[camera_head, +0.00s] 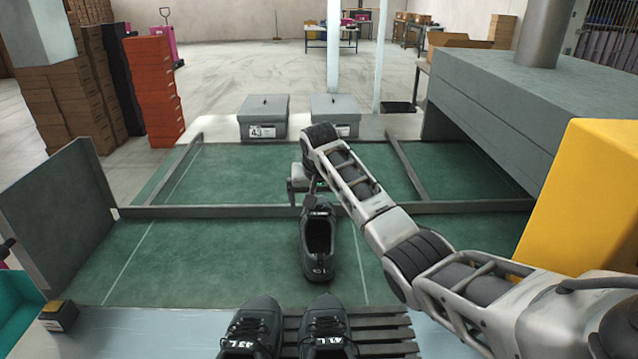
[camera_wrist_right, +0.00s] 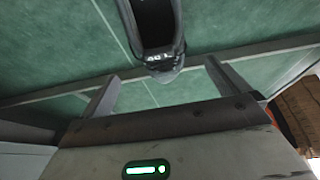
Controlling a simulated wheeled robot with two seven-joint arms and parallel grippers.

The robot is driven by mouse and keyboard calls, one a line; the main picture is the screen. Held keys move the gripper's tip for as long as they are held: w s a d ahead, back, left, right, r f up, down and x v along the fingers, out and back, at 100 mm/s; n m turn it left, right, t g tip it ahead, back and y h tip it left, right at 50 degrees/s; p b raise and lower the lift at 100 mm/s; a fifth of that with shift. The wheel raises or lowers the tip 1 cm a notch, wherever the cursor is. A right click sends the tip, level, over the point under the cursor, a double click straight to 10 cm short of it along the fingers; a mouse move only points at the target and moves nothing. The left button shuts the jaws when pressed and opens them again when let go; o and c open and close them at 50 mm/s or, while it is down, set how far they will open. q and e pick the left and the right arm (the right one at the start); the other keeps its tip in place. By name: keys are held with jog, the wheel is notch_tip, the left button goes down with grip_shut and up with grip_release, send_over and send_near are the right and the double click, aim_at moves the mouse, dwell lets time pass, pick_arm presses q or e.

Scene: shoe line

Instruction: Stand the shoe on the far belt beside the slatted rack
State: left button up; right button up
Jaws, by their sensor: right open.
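A black shoe (camera_head: 306,262) rests on the green belt (camera_head: 200,255), its opening up and its length pointing away from me. It lies just beyond the slatted rack (camera_head: 385,335), apart from it. My right gripper (camera_head: 308,196) hangs over the far end of this shoe. In the right wrist view, the open fingers (camera_wrist_right: 162,78) sit to either side of the near end of the shoe (camera_wrist_right: 165,62); I cannot tell whether they touch it. A pair of black shoes (camera_head: 256,318) stands on the rack. My left gripper is not in view.
A grey rail (camera_head: 215,211) crosses the belt behind the shoe. Two grey lidded boxes (camera_head: 264,113) stand behind the belt. A grey wall (camera_head: 60,215) is at left, a yellow panel (camera_head: 580,205) at right. The belt left of the shoe is clear.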

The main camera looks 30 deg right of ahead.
aim_at(318, 213)
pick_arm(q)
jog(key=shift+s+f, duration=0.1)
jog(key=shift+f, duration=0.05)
pick_arm(e)
jog(key=v, duration=0.5)
dwell(0.3)
jog(key=b+x, duration=0.1)
jog(key=x, duration=1.1)
jog(key=shift+f+b, duration=0.3)
jog(key=shift+b, duration=0.1)
jog(key=shift+r, duration=0.25)
jog(key=shift+r+p, duration=0.75)
jog(key=shift+p, duration=0.15)
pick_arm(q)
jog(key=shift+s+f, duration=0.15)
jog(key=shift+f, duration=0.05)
